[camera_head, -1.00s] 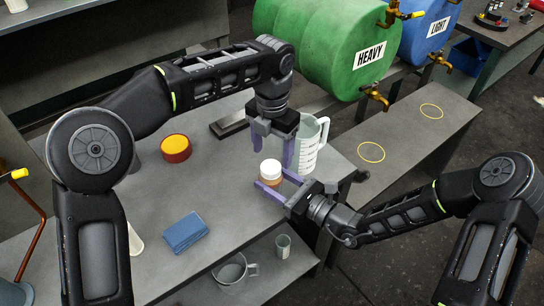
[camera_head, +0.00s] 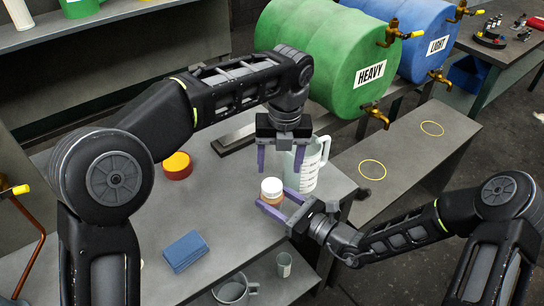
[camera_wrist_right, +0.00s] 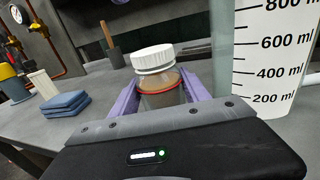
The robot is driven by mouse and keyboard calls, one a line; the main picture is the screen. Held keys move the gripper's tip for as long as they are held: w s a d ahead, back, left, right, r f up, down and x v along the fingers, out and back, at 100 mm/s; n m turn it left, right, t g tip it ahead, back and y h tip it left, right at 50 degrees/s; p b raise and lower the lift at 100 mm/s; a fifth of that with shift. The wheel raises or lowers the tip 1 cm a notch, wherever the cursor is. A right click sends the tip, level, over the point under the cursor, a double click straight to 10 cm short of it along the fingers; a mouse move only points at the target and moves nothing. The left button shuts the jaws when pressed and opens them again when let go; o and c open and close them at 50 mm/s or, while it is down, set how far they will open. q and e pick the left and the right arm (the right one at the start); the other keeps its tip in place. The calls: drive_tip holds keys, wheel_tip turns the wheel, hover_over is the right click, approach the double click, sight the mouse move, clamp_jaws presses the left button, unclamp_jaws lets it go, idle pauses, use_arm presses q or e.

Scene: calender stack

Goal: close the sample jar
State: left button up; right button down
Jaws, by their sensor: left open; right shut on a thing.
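The sample jar (camera_head: 269,200) is a small brownish jar, upright at the table's right side. Its white ribbed lid (camera_head: 272,186) sits on top of it; the lid (camera_wrist_right: 153,60) and jar (camera_wrist_right: 160,97) also show in the right wrist view, with a reddish ring near the jar's top. I cannot tell how tightly the lid is seated. My right gripper (camera_head: 269,204) is shut on the jar, one finger on each side of its body. My left gripper (camera_head: 280,165) is open and empty, pointing down just above the lid, apart from it.
A graduated pitcher (camera_head: 308,172) stands close behind the jar, near both grippers. A blue cloth stack (camera_head: 185,251) and a red-and-yellow round container (camera_head: 177,166) lie to the left. The table (camera_head: 225,205) is clear between them. Green (camera_head: 320,50) and blue drums stand behind.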

sight(272, 185)
use_arm(q)
drive_tip(key=n, duration=0.5)
drive_tip(key=shift+a+r+n, duration=0.1)
drive_tip(key=shift+r+n, duration=0.1)
drive_tip(key=shift+n, duration=0.2)
drive_tip(key=n, duration=0.3)
drive_tip(key=shift+r, duration=0.1)
drive_tip(key=n, duration=0.5)
drive_tip(key=shift+a+r, duration=0.15)
drive_tip(key=shift+a, duration=0.1)
drive_tip(key=n, duration=0.3)
drive_tip(key=shift+w+a, duration=0.1)
drive_tip(key=n, duration=0.5)
drive_tip(key=shift+a+r, duration=0.15)
drive_tip(key=n, duration=0.6)
drive_tip(key=shift+w+a, duration=0.1)
drive_tip(key=shift+a, duration=0.15)
drive_tip(key=n, duration=0.5)
drive_tip(key=shift+w+a+n, duration=0.1)
drive_tip(key=shift+a+n, duration=0.05)
drive_tip(key=shift+n, duration=1.35)
drive_tip(key=n, duration=0.4)
drive_tip(key=shift+h, duration=0.3)
drive_tip(key=n, duration=0.3)
drive_tip(key=shift+f, duration=4.05)
